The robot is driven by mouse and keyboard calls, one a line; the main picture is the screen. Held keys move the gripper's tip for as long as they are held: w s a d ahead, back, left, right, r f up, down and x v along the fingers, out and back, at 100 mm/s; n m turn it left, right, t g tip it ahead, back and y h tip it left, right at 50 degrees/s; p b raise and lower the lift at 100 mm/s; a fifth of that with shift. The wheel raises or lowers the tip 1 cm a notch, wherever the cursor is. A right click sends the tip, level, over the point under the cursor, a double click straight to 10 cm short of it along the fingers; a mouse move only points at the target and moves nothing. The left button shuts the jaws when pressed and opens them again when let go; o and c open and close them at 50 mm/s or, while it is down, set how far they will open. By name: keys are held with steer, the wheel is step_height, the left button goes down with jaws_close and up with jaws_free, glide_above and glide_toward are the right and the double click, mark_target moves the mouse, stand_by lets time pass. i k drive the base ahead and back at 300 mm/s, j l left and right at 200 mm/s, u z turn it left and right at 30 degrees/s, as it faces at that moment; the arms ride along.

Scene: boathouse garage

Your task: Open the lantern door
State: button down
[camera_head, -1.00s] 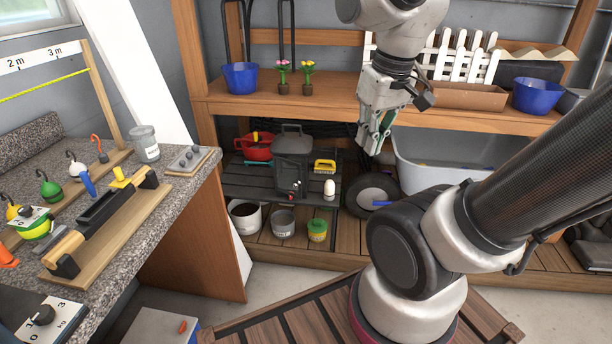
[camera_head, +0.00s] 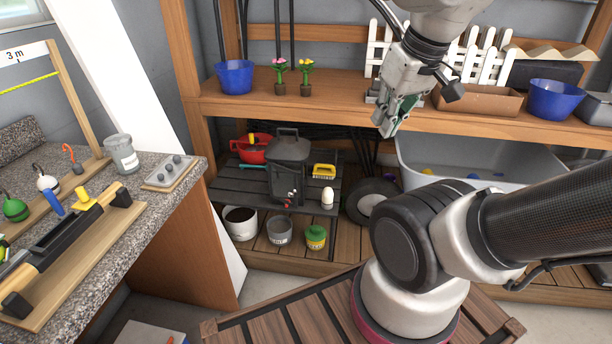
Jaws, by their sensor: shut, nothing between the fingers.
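The lantern (camera_head: 287,165) is a dark grey box with a top handle. It stands on the slatted lower shelf, under the wooden shelf, left of the picture's middle. Its front shows a small red detail low down; its door looks closed, though it is too small to be sure. My gripper (camera_head: 386,130) is shut and empty, pointing down in front of the upper shelf's edge. It is above and to the right of the lantern, well apart from it.
The upper shelf (camera_head: 330,110) overhangs the lantern. Beside the lantern are a red pot (camera_head: 254,150), a yellow brush (camera_head: 324,171) and a white egg-shaped thing (camera_head: 327,197). A dark wheel (camera_head: 372,198) and a grey tub (camera_head: 470,160) lie to the right. A stone-topped bench (camera_head: 120,220) stands at left.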

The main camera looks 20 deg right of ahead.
mark_target(293, 193)
steer(key=i+l, duration=0.45)
steer(key=l, duration=0.25)
steer(key=i+l, duration=0.25)
steer(key=l, duration=0.15)
